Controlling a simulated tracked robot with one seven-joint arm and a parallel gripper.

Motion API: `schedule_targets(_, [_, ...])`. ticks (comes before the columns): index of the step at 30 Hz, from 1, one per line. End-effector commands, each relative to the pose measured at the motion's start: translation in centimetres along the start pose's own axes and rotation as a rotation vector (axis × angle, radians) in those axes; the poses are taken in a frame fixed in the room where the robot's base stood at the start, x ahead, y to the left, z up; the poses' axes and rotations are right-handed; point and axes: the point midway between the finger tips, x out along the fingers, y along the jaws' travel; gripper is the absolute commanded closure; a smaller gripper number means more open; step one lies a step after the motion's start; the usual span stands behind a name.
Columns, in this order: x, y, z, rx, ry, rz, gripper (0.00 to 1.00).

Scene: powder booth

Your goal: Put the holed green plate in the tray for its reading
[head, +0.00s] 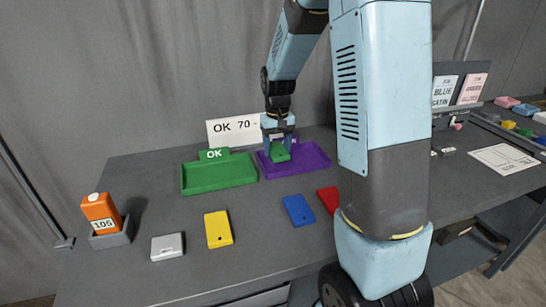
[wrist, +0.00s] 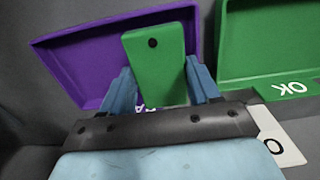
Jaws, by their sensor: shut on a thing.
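The green plate (head: 281,154) has one dark hole near its end, seen in the wrist view (wrist: 158,75). My gripper (head: 279,140) is shut on it, one finger on each side, as the wrist view also shows (wrist: 160,69). The plate is over the purple tray (head: 316,158); I cannot tell whether it touches the tray floor.
A white sign (head: 233,130) reading "OK 70 -" stands behind the trays. Yellow (head: 218,229), blue (head: 298,210), red (head: 329,199) and pale grey (head: 167,246) plates lie in front. An orange device (head: 101,213) showing 105 sits at the left. Sample cards (head: 445,90) stand right.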

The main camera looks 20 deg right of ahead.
Motion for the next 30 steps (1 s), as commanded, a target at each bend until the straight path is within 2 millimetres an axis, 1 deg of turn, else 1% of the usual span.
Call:
schedule_targets(3, [0.7, 0.2, -0.6, 0.0, -0.001, 0.0, 0.76])
schedule_targets(8, [1.2, 0.4, -1.0, 0.001, 0.0, 0.0, 0.76])
schedule_targets(10, [1.7, 0.5, -1.3, 0.001, 0.0, 0.0, 0.76])
schedule_targets(16, [4.3, 0.4, -1.2, 0.001, -0.002, 0.0, 0.76])
schedule_targets(27, [4.7, 0.4, -1.2, 0.0, 0.001, 0.0, 0.76])
schedule_targets(28, [4.7, 0.4, -1.2, 0.0, 0.001, 0.0, 0.37])
schedule_targets(30, [4.7, 0.4, -1.2, 0.0, 0.001, 0.0, 0.3])
